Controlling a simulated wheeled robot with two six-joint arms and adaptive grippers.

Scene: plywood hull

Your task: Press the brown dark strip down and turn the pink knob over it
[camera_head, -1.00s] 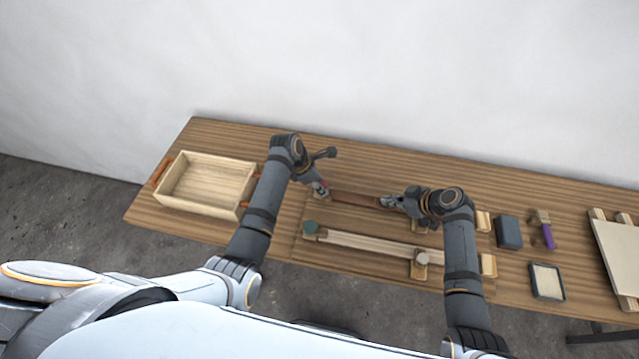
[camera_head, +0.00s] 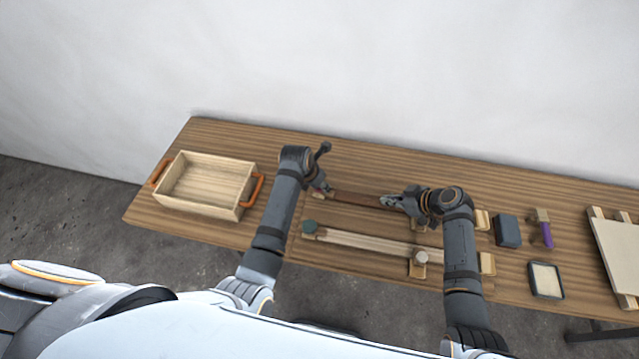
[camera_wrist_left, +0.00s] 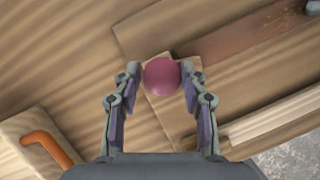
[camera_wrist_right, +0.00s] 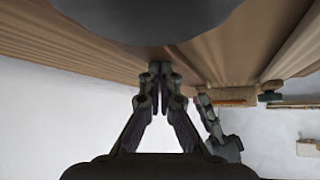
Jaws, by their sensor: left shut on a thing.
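The dark brown strip (camera_head: 358,199) lies on the wooden board between my two grippers. In the left wrist view the strip (camera_wrist_left: 240,40) runs from the upper right to beside the pink knob (camera_wrist_left: 161,76). My left gripper (camera_wrist_left: 161,88) has its fingers on both sides of the knob, shut on it. A pale wooden piece (camera_wrist_left: 158,108) shows under the knob; I cannot tell whether it overlaps the strip.
A pale strip (camera_head: 370,243) lies nearer me, with a teal knob (camera_head: 309,226) and a whitish knob (camera_head: 421,257) at its ends. A wooden box (camera_head: 205,183) with orange handles stands left. A dark block (camera_head: 507,231), a purple-handled tool (camera_head: 546,234) and a framed pad (camera_head: 546,281) lie right.

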